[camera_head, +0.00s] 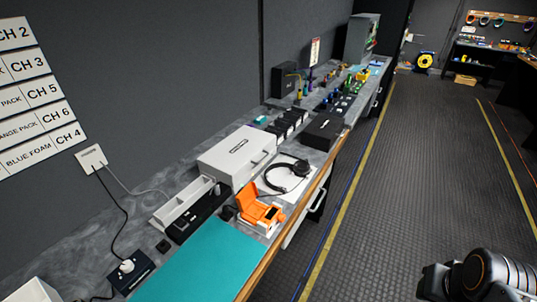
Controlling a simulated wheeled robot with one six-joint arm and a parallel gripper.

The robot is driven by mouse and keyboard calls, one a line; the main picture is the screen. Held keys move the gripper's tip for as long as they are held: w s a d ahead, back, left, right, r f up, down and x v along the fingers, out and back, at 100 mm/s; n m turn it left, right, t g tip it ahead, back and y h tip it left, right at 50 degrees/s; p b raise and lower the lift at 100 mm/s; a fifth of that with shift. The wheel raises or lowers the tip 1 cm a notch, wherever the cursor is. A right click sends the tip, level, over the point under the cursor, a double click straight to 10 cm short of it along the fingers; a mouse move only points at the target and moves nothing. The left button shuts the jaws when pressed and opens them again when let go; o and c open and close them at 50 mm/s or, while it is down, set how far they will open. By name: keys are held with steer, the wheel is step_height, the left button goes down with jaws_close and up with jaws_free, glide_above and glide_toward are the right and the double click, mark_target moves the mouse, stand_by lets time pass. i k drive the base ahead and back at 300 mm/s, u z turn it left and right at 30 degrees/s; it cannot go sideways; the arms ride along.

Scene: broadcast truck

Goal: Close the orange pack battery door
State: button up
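The orange pack (270,219) sits on the counter near its front edge, just beyond the teal mat. An orange flap, which looks like its battery door (247,203), stands raised and open on the pack's left side. A dark spot shows on the pack's body; its details are too small to tell. A black part of my arm shows at the lower right, over the floor and well apart from the pack. My gripper's fingers cannot be made out in this view.
A teal mat (200,264) lies in front of the pack. Black headphones (288,176) and a white case (236,153) are behind it. A white tray (182,202) and black box (196,214) stand to its left. The floor aisle (400,180) along the counter is clear.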

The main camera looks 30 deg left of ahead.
mark_target(246, 195)
steer(key=i, duration=1.25)
steer(key=u, duration=3.8)
